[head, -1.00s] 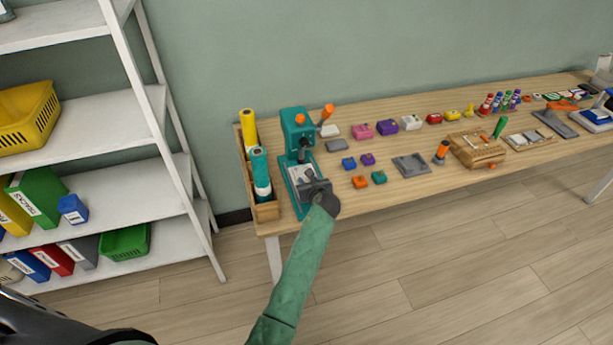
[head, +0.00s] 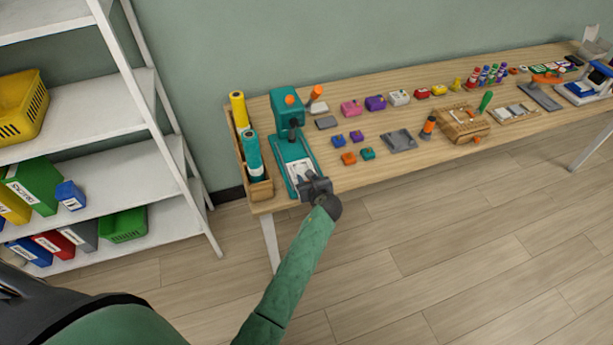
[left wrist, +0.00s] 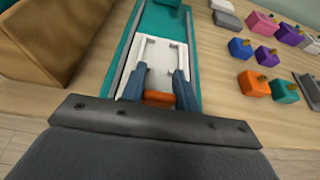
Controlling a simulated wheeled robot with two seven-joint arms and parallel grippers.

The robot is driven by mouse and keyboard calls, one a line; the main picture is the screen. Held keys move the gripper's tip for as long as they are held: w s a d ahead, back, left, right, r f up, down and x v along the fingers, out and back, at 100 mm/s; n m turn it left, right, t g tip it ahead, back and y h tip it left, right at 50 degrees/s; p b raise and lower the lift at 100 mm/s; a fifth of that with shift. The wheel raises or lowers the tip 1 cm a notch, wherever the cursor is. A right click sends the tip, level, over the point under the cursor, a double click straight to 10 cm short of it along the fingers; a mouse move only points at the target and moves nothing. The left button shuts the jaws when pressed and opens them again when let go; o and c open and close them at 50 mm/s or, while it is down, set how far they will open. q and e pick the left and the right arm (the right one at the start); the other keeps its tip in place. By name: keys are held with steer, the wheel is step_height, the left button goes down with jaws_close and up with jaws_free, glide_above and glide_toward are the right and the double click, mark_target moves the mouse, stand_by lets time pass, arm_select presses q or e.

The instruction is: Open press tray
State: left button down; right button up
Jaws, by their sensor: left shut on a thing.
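The teal press (head: 285,104) stands at the left end of the wooden table, with an orange knob and an orange-tipped lever. Its white press tray (head: 301,169) lies on the teal base in front of the press head. The tray also shows in the left wrist view (left wrist: 164,53), between the base's side rails, with an orange handle (left wrist: 158,97) at its near end. My left gripper (head: 315,187) is at the front end of the base near the table edge. Its fingers (left wrist: 157,90) are shut on the orange handle. My right gripper is not in view.
A wooden holder (head: 261,189) with yellow and teal rolls stands close left of the press. Small colored blocks (head: 348,158) and a grey fixture (head: 399,140) lie to its right. A white shelf (head: 125,95) stands at left. The floor in front of the table is clear.

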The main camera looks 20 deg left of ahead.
arm_select(q)
steer(key=c, duration=1)
jaws_free()
steer(key=shift+r, duration=0.1)
steer(key=shift+c, duration=0.2)
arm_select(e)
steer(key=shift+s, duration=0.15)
arm_select(q)
steer(key=shift+s+d, duration=0.1)
steer(key=shift+s, duration=0.05)
steer(key=shift+s+d+b, duration=0.2)
steer(key=shift+s+b, duration=0.05)
steer(key=shift+b, duration=0.05)
steer(key=b+v, duration=0.2)
steer(key=v, duration=0.5)
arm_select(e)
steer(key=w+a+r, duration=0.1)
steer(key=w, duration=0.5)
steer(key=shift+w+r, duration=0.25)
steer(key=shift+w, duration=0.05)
arm_select(q)
steer(key=shift+w+r, duration=0.1)
steer(key=shift+w, duration=0.05)
